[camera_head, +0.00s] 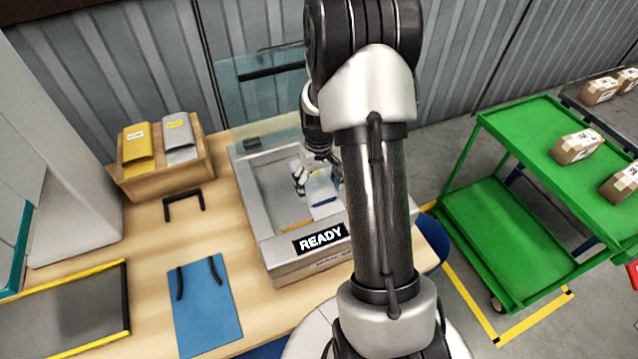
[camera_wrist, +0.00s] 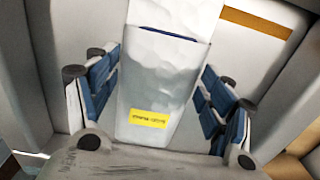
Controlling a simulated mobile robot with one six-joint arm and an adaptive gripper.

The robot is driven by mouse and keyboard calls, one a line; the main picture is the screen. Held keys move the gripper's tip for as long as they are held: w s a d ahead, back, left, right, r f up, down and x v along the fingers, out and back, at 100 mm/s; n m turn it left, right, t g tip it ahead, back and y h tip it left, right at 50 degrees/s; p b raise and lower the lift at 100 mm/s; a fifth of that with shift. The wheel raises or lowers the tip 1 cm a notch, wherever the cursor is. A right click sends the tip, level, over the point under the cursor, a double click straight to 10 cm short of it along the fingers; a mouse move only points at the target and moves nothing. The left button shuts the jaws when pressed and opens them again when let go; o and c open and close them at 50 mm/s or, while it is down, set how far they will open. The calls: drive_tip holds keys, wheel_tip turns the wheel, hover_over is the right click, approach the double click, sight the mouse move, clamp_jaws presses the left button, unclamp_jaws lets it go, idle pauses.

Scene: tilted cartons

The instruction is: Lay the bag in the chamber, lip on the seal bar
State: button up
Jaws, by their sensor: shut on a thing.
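The pale silvery bag (camera_wrist: 150,85) has a yellow label and a dark blue line near its lip end. My gripper (camera_wrist: 160,90) is shut on it, with blue-padded fingers at both sides. In the head view the bag (camera_head: 323,209) is inside or just above the open chamber (camera_head: 243,170), its lip end towards the front panel. An orange-brown strip, seemingly the seal bar (camera_head: 296,224), runs along the chamber's front; it also shows beside the lip in the wrist view (camera_wrist: 257,22). I cannot tell whether the lip touches it. My arm hides the chamber's right side.
The clear lid (camera_head: 248,95) stands raised behind the chamber. The front panel (camera_head: 320,239) reads READY. On the table are a carton holder (camera_head: 165,178) with yellow and silver pouches, a blue board (camera_head: 203,310) and a grey mat (camera_head: 70,315). A green cart (camera_head: 510,235) stands right.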

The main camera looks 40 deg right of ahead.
drive_tip(key=o, duration=1.1)
drive_tip(key=shift+c, duration=0.4)
drive_tip(key=shift+c, duration=1)
wheel_tip(320, 180, up, 9)
drive_tip(key=p, duration=0.6)
drive_tip(key=shift+p, duration=0.4)
drive_tip(key=shift+r, duration=0.1)
